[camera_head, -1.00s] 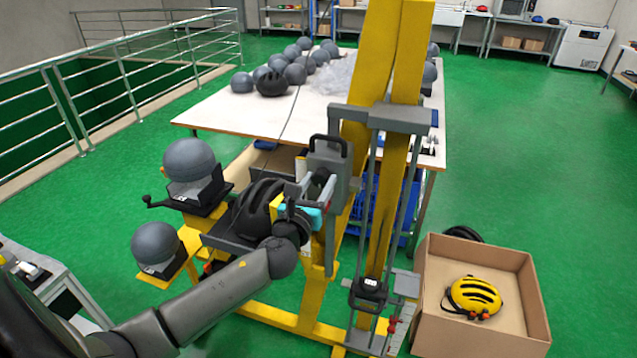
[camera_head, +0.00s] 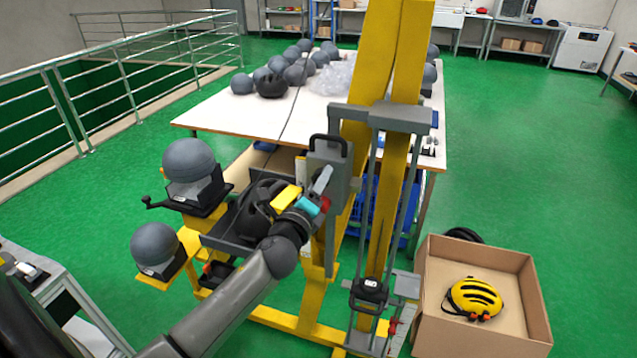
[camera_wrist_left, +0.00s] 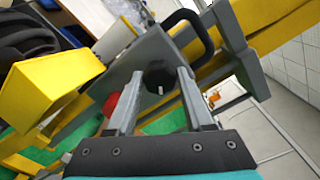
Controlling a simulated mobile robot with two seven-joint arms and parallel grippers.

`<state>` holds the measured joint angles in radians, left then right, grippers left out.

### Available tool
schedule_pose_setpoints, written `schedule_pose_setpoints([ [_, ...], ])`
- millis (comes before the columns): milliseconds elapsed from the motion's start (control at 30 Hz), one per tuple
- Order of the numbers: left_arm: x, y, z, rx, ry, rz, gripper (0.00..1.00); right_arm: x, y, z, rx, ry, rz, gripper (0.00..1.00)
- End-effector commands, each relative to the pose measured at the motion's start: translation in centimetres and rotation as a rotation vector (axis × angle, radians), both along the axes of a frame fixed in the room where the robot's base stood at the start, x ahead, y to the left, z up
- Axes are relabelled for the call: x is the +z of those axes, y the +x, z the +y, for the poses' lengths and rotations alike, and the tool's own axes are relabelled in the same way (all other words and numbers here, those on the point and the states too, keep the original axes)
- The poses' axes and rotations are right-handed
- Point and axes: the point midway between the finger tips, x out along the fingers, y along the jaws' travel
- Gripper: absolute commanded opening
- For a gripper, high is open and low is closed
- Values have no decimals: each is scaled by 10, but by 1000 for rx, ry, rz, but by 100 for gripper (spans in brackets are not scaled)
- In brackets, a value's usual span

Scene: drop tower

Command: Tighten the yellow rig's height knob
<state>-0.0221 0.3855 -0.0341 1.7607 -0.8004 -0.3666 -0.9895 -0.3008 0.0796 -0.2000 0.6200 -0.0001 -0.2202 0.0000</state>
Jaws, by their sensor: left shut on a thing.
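The yellow rig (camera_head: 392,190) stands upright with a grey carriage plate (camera_head: 335,160) and a black handle on it. In the left wrist view the black height knob (camera_wrist_left: 158,74) on the grey plate (camera_wrist_left: 120,66) sits between my fingers. My left gripper (camera_head: 320,184), with a cyan band, reaches the carriage from the left. In the left wrist view this gripper (camera_wrist_left: 160,82) is shut on the knob. The head view hides the knob behind the fingers. A red part (camera_wrist_left: 110,103) is beside the left finger. My right gripper is not in view.
A yellow block (camera_head: 286,197) is close beside my gripper, and a black helmet (camera_head: 262,205) is behind it. Grey headforms (camera_head: 188,160) stand on the rig's left. A cardboard box (camera_head: 480,250) holds a yellow helmet (camera_head: 475,298). Floor (camera_head: 540,180) at right is clear.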

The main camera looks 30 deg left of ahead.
Motion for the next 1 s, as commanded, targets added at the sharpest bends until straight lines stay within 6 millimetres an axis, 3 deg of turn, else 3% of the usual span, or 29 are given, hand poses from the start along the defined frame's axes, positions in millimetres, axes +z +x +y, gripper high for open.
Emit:
schedule_pose_setpoints([
  [500,3,1,1,1,-422,-108,0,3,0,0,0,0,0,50],
  [1000,4,1,1,-1,-577,-146,0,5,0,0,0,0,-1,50],
])
